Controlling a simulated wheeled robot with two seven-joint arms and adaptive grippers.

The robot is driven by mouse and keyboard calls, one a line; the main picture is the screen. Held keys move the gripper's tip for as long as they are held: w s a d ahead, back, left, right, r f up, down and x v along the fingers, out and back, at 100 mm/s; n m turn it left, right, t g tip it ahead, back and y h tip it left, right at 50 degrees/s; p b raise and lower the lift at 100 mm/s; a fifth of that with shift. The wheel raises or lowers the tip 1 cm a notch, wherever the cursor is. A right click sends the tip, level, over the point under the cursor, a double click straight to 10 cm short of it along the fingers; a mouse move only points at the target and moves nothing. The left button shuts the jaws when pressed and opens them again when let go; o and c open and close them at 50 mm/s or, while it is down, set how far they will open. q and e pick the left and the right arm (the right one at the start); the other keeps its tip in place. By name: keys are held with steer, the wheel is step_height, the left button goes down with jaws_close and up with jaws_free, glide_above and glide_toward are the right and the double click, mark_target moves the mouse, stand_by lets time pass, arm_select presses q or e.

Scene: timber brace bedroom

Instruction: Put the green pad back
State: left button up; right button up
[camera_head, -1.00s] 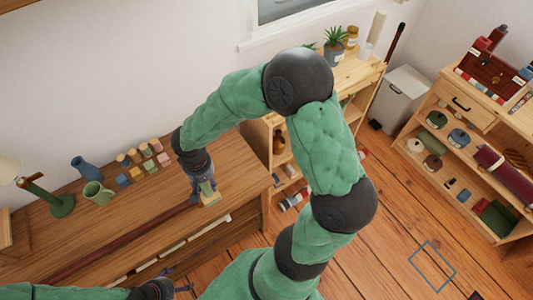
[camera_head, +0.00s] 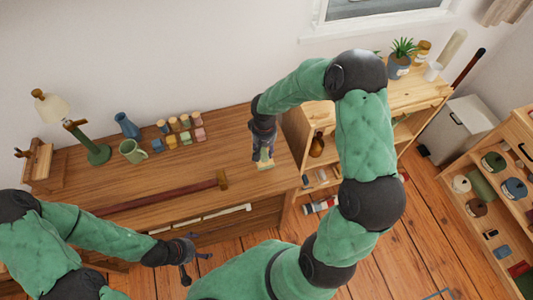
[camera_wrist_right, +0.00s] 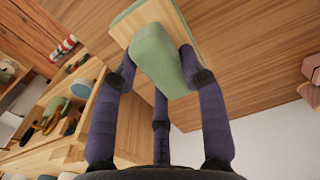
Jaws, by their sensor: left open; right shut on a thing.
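The green pad (camera_wrist_right: 158,55) is a rounded green block with a pale wooden plate against it. My right gripper (camera_wrist_right: 158,78) is shut on it, its dark fingers around the green part. In the head view the right gripper (camera_head: 263,148) points down over the right part of the wooden desk (camera_head: 270,190), with the pad (camera_head: 264,163) under its fingertips. I cannot tell whether the pad touches the desk top. My left gripper (camera_head: 188,260) is open and empty, in front of the desk's front edge.
Several coloured blocks (camera_head: 180,132), a green mug (camera_head: 132,151), a blue jug (camera_head: 126,126) and a lamp (camera_head: 95,153) stand further back. A shelf (camera_head: 420,92) adjoins on the right.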

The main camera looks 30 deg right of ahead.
mark_target(266, 152)
steer(key=shift+w+d+f, duration=0.25)
steer(key=shift+d+f, duration=0.1)
steer(key=shift+f, duration=0.2)
steer(key=shift+w+d+f, duration=0.2)
steer(key=shift+d+f, duration=0.15)
steer(key=shift+f, duration=0.15)
steer(key=shift+w+f+b, duration=0.1)
steer(key=shift+f+b, duration=0.55)
steer(key=shift+f, duration=0.85)
steer(key=shift+f, duration=0.15)
steer(key=o, duration=1)
steer(key=shift+r, duration=0.2)
step_height(266, 152, up, 12)
steer(key=p, duration=0.3)
